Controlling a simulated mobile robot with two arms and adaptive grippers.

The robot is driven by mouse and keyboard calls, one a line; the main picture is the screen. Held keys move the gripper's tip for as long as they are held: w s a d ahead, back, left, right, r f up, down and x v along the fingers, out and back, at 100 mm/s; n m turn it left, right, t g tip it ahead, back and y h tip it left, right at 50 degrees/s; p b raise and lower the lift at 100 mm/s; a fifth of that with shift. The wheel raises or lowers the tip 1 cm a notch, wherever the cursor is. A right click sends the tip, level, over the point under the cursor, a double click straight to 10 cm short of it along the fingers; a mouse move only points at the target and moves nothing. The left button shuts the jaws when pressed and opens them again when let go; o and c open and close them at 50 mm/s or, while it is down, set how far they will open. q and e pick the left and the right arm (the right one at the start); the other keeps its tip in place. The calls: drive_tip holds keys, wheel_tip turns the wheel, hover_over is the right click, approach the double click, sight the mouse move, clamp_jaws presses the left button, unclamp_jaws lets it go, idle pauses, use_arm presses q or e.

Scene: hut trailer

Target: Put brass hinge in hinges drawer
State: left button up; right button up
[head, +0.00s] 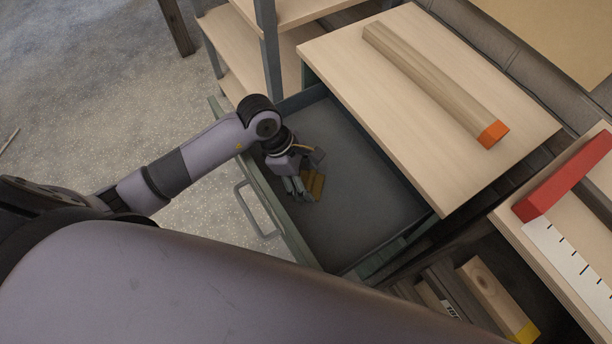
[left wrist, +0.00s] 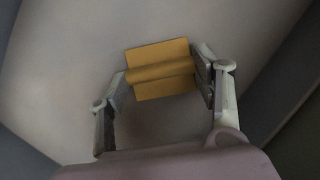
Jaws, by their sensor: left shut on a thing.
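The brass hinge (head: 313,184) is in my left gripper (head: 302,191), inside the open drawer (head: 350,205) under the workbench. In the left wrist view the hinge (left wrist: 160,70) shows as a yellow plate with a raised barrel across its middle. The fingers of my left gripper (left wrist: 162,88) are shut on its two sides. The drawer floor (left wrist: 60,60) lies behind it; I cannot tell whether the hinge touches it. The drawer's handle (head: 252,212) is on its front at the left. My right gripper is not in view.
Above the drawer is a wooden bench top (head: 400,110) with an orange-ended timber (head: 430,80). Shelves (head: 235,50) stand at the upper left. A red bar (head: 565,175) and a ruler-like strip (head: 570,265) lie at the right. Lower right holds timber pieces (head: 490,300). The drawer floor is otherwise clear.

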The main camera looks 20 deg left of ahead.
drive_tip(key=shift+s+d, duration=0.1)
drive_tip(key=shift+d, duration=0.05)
use_arm(q)
drive_tip(key=shift+f, duration=0.1)
drive_tip(key=o, duration=1.2)
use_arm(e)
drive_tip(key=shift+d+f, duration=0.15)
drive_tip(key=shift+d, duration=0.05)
use_arm(q)
drive_tip(key=shift+r, duration=0.3)
drive_tip(key=v, duration=0.6)
drive_tip(key=shift+a+r, duration=0.15)
drive_tip(key=shift+r, duration=0.05)
drive_tip(key=shift+a+r, duration=0.1)
drive_tip(key=shift+r, duration=0.3)
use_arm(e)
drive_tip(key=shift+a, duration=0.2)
